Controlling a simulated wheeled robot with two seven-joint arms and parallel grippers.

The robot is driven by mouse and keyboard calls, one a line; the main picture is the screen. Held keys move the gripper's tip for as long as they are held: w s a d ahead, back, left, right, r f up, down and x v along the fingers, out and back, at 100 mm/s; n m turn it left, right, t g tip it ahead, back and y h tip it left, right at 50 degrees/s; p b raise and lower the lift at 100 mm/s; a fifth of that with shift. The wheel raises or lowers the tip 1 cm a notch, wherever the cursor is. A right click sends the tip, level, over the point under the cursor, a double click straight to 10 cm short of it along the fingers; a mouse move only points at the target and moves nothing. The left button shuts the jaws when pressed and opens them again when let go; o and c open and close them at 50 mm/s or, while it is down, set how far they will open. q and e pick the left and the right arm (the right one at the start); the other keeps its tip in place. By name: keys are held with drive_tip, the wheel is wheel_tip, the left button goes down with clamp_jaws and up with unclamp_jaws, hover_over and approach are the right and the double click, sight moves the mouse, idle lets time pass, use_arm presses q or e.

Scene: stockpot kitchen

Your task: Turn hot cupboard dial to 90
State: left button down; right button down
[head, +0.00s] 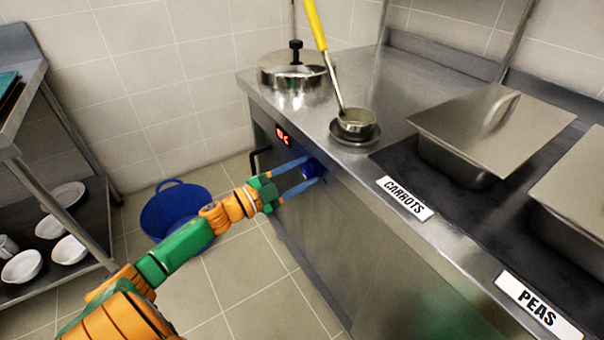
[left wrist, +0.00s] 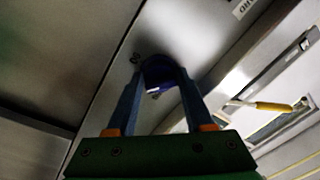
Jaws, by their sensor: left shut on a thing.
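The hot cupboard (head: 350,245) is a steel counter unit with a dark front panel. Its dial (head: 311,169) is a blue knob on the front face, below the counter edge. A small red lit display (head: 282,135) sits left of the dial; its digits are too small to read surely. My left gripper (head: 303,173) has its two blue fingers closed on either side of the dial. In the left wrist view the dial (left wrist: 158,72) sits between the fingertips, with a pale mark on it. My right gripper is not in view.
A lidded pot (head: 292,72) and a ladle with a yellow handle (head: 316,25) resting in a small pot (head: 356,124) stand on the counter. Covered pans labelled CARROTS (head: 405,198) and PEAS (head: 539,304) are at right. A blue basin (head: 175,207) lies on the floor beside a shelf rack (head: 90,225) with bowls.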

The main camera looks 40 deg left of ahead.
use_arm(q)
drive_tip(key=m+b, duration=0.1)
drive_tip(key=m, duration=0.4)
drive_tip(key=shift+f+h, duration=0.15)
drive_tip(key=shift+h, duration=0.15)
drive_tip(key=m+b, duration=0.1)
drive_tip(key=m, duration=0.4)
drive_tip(key=shift+m+g, duration=0.4)
drive_tip(key=shift+b, duration=0.3)
drive_tip(key=c, duration=0.6)
unclamp_jaws()
drive_tip(key=shift+o, duration=1.4)
drive_tip(key=shift+r, duration=0.2)
drive_tip(key=shift+h, duration=0.3)
